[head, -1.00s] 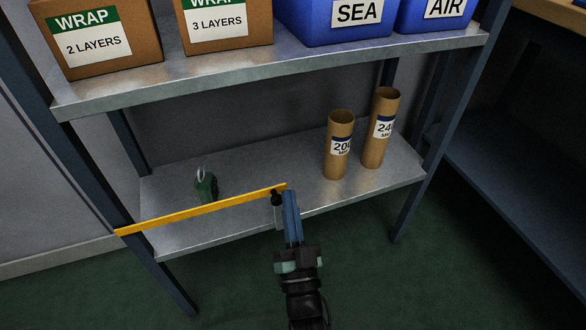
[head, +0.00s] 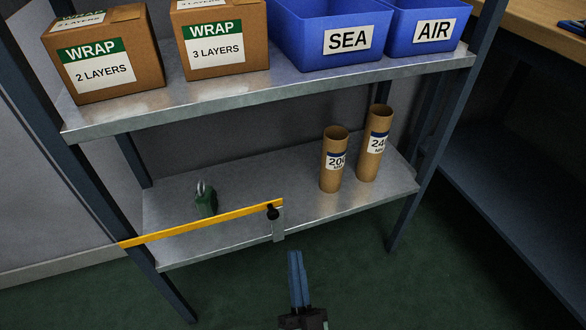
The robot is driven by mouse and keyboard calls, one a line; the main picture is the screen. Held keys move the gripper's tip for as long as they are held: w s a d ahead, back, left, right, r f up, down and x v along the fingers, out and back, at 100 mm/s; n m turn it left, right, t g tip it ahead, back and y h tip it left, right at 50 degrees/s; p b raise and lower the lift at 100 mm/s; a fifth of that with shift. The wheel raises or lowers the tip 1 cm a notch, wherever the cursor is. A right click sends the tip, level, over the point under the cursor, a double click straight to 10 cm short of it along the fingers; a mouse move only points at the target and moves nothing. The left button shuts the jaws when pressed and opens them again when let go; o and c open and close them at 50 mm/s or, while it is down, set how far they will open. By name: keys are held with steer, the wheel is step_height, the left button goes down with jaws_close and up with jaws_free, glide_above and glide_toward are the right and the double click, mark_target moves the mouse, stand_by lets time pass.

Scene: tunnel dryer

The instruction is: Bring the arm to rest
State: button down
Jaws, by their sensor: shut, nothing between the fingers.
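My gripper (head: 294,256) is at the bottom middle of the head view, in front of the shelf rack and over the green floor. Its blue fingers are shut with nothing between them. It is apart from the yellow bar (head: 200,225), which runs across the front of the lower shelf (head: 300,207). The bar's right end sits at a black knob (head: 273,212) on a grey bracket (head: 279,228) at the shelf's front edge. The rest of my arm is mostly out of view below.
A green padlock-like object (head: 206,203) and two cardboard tubes (head: 334,165) (head: 375,145) stand on the lower shelf. The upper shelf (head: 270,97) holds two WRAP boxes (head: 105,60) (head: 222,38) and blue bins SEA (head: 335,32) and AIR (head: 428,28). A wooden-topped bench (head: 545,32) stands right.

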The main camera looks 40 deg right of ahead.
steer(key=w+a+r+n+t+y+p, duration=0.1)
steer(key=w+a+r, duration=0.1)
steer(key=w+r, duration=0.55)
steer(key=w+a+r+n+t+y+p, duration=0.15)
steer(key=w+r, duration=0.25)
steer(key=r, duration=0.6)
steer(key=w+a+r+n+t+y, duration=0.1)
steer(key=w+a+r+y, duration=0.15)
steer(key=r, duration=0.65)
steer(key=w+a+r+n+t+y, duration=0.15)
steer(key=a+r, duration=0.25)
steer(key=r, duration=0.5)
steer(key=s+a+r+n+t+y+p, duration=0.15)
steer(key=s+a+r, duration=0.3)
steer(key=r, duration=0.45)
steer(key=s+a+r+n+y+p, duration=0.1)
steer(key=s+a+r+n+y, duration=0.15)
steer(key=s+r, duration=0.45)
steer(key=s+a+r+n+t+y+p, duration=0.1)
steer(key=s+a+r+n, duration=0.2)
steer(key=r, duration=0.8)
step_height(320, 180, up, 38)
steer(key=m+p, duration=0.1)
steer(key=p, duration=3.7)
steer(key=shift+w+a, duration=0.3)
steer(key=shift+w, duration=0.05)
